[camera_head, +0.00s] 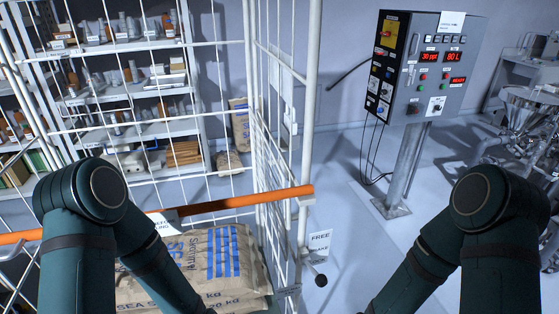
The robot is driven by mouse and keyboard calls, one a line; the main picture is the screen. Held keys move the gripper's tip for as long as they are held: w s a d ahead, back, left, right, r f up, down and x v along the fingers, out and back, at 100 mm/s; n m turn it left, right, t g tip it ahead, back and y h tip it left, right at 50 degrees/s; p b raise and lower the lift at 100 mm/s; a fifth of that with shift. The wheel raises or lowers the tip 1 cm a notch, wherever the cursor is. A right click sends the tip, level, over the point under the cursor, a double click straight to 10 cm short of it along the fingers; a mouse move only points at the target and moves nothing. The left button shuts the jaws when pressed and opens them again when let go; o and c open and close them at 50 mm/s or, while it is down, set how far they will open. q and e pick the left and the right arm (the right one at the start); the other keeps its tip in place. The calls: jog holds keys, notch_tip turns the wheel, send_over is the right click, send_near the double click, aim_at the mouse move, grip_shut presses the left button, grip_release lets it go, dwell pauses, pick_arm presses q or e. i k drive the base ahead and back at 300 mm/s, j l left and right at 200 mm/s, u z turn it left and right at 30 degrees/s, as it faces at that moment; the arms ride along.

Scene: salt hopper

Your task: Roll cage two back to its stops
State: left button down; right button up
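A white wire roll cage (309,120) stands close in front of me, at the left and middle of the head view. An orange bar (245,200) runs across it, slightly tilted. Printed sacks (222,258) of sea salt lie stacked low inside it. A white tag reading "FREE" (319,243) hangs at its right post, above a dark round knob (320,281). I cannot read a cage number. The cage's wheels and any floor stops are hidden. My two dark green arms reach down past the bottom edge, and both grippers are out of the picture.
Behind the cage, shelves (140,92) hold jars and boxes, with more sacks (239,125) by the wall. A grey control panel (425,65) with red displays stands on a post (403,165) to the right. Steel machinery (525,115) is at the far right. Floor right of the cage looks clear.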

aim_at(225, 264)
jog(key=l+u, duration=0.2)
jog(key=l, duration=0.3)
jog(key=l+u, duration=0.25)
jog(key=l, duration=0.25)
jog(key=l+u, duration=0.2)
jog(key=l, duration=0.3)
jog(key=k+l+u, duration=0.2)
jog(key=l, duration=0.25)
jog(key=l+u, duration=0.2)
jog(key=l, duration=0.3)
jog(key=i+j+u, duration=0.2)
jog(key=i+j, duration=0.8)
jog(key=j, duration=0.1)
